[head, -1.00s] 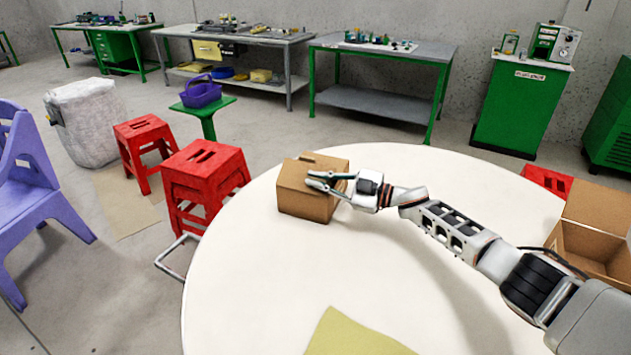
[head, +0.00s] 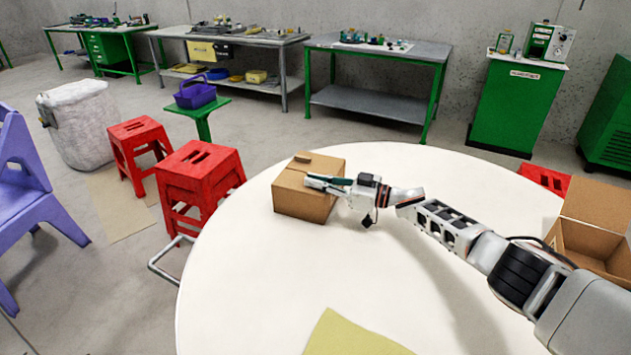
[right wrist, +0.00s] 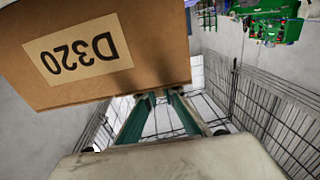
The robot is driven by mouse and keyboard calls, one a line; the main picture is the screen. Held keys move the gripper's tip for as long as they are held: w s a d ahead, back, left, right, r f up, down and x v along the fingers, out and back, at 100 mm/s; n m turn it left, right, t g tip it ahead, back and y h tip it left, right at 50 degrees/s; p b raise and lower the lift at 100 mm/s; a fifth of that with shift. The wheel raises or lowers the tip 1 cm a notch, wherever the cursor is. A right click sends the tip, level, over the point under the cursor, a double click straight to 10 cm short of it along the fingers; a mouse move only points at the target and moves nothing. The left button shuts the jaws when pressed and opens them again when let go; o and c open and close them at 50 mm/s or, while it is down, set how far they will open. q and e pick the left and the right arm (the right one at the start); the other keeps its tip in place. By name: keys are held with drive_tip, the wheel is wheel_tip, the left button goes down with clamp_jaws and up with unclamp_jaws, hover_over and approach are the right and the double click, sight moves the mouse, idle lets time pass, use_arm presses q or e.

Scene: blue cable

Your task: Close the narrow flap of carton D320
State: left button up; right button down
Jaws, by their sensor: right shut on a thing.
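Carton D320 (head: 300,202) is a small brown box on the white round table. Its top looks mostly covered, with a small raised brown piece (head: 304,157) at the back edge. In the right wrist view the carton wall (right wrist: 160,60) fills the upper left, with its D320 label upside down. The exact part between the tips is hidden. My left gripper is out of view.
An open brown carton (head: 590,245) stands at the right. A yellow-green sheet (head: 355,335) lies at the table's front. Red stools (head: 200,185) and a purple chair (head: 30,195) stand at the left. The table (head: 260,280) is clear in front of the carton.

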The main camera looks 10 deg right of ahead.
drive_tip(key=shift+f, duration=0.1)
idle(0.3)
drive_tip(key=c, duration=2.2)
unclamp_jaws()
drive_tip(key=shift+o, duration=0.2)
drive_tip(key=v, duration=1.2)
